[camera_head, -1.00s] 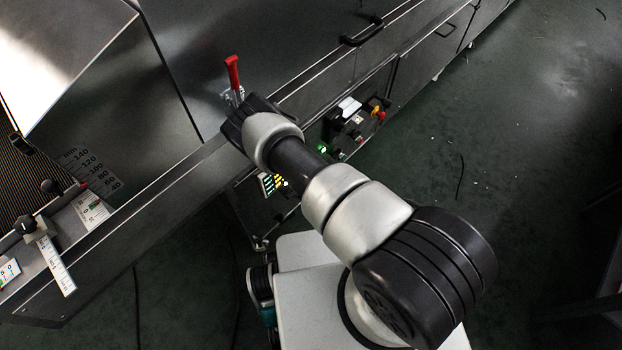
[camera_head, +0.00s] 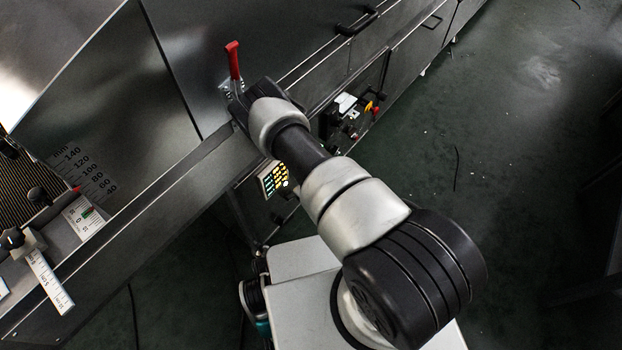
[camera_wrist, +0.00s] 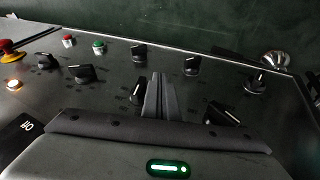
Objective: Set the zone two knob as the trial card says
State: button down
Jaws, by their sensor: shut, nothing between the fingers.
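In the wrist view a dark control panel carries several black pointer knobs, including a back middle knob (camera_wrist: 139,52), a back right knob (camera_wrist: 192,65) and a far right knob (camera_wrist: 256,82). My gripper (camera_wrist: 158,92) is shut and empty, its fingers together over the panel. A black knob (camera_wrist: 138,95) shows close beside the fingers on the left; I cannot tell whether they touch. Another knob (camera_wrist: 220,115) is to the right, partly behind the gripper body. The labels are too small to read, so I cannot tell which knob is zone two. No trial card can be made out.
The panel also has a red button (camera_wrist: 68,41), a green button (camera_wrist: 98,47), a lit amber lamp (camera_wrist: 14,85) and a red-and-yellow emergency stop (camera_wrist: 10,50). In the head view a red-handled lever (camera_head: 233,60) stands beside my wrist. Open floor lies right.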

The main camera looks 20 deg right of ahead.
dwell(0.8)
jog(key=shift+r+p, duration=0.45)
jog(key=shift+r, duration=0.3)
jog(key=shift+r, duration=0.1)
